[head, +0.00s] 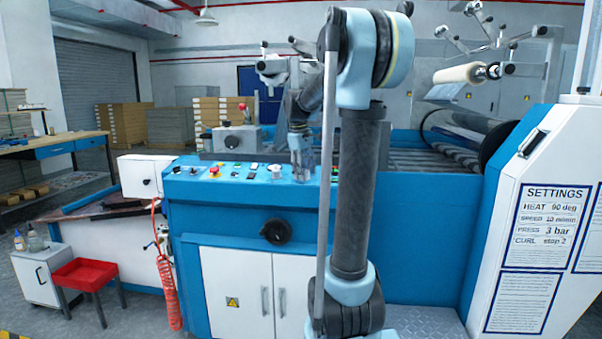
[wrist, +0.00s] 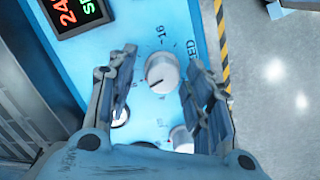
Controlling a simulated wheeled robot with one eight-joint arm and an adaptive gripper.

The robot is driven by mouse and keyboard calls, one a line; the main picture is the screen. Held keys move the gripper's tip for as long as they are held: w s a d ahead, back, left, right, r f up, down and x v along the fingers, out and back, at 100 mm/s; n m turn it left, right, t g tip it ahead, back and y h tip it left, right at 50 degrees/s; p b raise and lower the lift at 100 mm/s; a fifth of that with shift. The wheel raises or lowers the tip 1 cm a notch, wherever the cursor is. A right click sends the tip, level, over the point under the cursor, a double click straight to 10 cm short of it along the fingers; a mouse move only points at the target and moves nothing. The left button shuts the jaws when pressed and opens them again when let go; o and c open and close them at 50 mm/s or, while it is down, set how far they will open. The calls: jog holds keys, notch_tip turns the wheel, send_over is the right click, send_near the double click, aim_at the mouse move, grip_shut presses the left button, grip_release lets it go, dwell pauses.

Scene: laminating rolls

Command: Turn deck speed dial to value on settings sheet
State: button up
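The deck speed dial (wrist: 162,73) is a round white knob on the blue panel in the wrist view. Its label shows only as "ED", with "16" among the scale marks. A dark pointer mark on the knob faces lower left; its exact value cannot be told. My gripper (wrist: 161,72) is open, with one finger on each side of the dial in the picture; contact is not visible. In the head view my gripper (head: 300,168) is low over the control panel. The settings sheet (head: 548,224) on the right has a SPEED line, perhaps 10 m/min, too blurred to be sure.
Another white knob (wrist: 182,139) lies below the dial, partly hidden by my finger. A lit display (wrist: 75,14) with red and green characters is at upper left. Several buttons line the panel (head: 230,185). A black handwheel (head: 276,232) sticks out below.

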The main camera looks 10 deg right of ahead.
jog(key=c, duration=0.9)
jog(key=shift+a, duration=0.25)
jog(key=shift+d, duration=0.15)
jog(key=shift+w+d+r, duration=0.1)
jog(key=shift+d, duration=0.05)
dwell(0.4)
jog(key=o, duration=1)
